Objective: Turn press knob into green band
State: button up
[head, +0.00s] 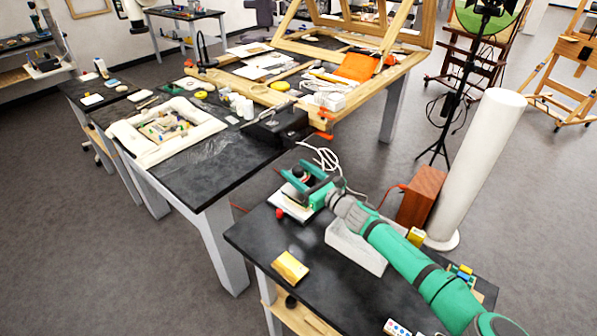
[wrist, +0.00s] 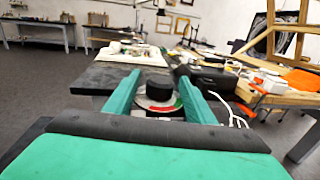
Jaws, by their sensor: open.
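The press knob is a black round knob (wrist: 160,82) above a pale dial (wrist: 158,102) with a red and a green band, seen in the wrist view. A pointer on the dial is too small to make out. My gripper (wrist: 160,76) is open, with one green finger on each side of the knob. I cannot tell whether either finger touches it. In the head view my gripper (head: 303,180) is at the black knob (head: 299,171), over a pale base plate (head: 290,207) on the black table; the bands are hidden there.
A gold block (head: 290,267) lies on the near table, left of a white open box (head: 352,243) under my arm. A red piece (head: 280,213) sits by the base plate. A brown wooden box (head: 421,195) and a white column (head: 478,165) stand to the right.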

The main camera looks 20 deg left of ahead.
jog(key=shift+c, duration=0.6)
jog(key=c, duration=1)
jog(key=shift+o, duration=0.2)
jog(key=shift+m+t+h, duration=0.4)
jog(key=shift+t, duration=0.1)
